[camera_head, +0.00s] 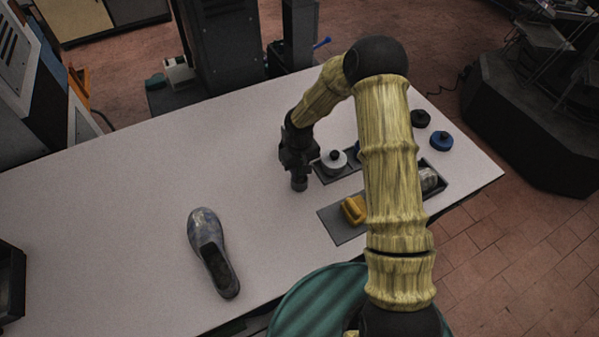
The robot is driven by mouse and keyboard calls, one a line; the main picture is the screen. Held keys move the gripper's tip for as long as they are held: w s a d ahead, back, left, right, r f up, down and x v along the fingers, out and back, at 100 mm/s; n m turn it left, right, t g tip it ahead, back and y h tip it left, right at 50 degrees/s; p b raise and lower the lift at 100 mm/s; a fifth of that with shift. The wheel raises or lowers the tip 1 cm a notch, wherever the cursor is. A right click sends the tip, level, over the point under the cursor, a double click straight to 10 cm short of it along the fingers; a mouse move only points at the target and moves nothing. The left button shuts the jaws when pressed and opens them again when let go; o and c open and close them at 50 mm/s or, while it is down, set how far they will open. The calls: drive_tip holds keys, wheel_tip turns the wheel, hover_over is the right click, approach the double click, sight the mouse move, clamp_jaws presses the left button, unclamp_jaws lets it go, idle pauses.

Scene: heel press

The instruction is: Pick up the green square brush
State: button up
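I cannot make out a green square brush on the white table (110,210); my arm hides part of the right side. My gripper (299,184) points down over the table, just left of a white round piece with a dark knob (333,161). It is small and dark, so I cannot tell whether its fingers are open or shut. A yellow block (354,209) lies on a grey tray (338,229) below and to the right of my gripper. A bit of blue shows beside my arm, mostly hidden.
A patterned shoe (207,240) lies left of centre. A black knob (420,118), a blue round piece (441,141) and a silvery piece (428,179) sit at the right. A dark machine (228,50) stands behind the table. The table's left half is mostly clear.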

drive_tip(key=shift+c, duration=0.7)
drive_tip(key=shift+r, duration=0.1)
drive_tip(key=shift+w+r+b, duration=0.1)
drive_tip(key=shift+r+b, duration=0.25)
drive_tip(key=shift+r, duration=0.15)
wheel_tip(320, 180, up, 9)
drive_tip(key=b, duration=0.2)
drive_tip(key=shift+b, duration=0.35)
drive_tip(key=shift+f, duration=0.15)
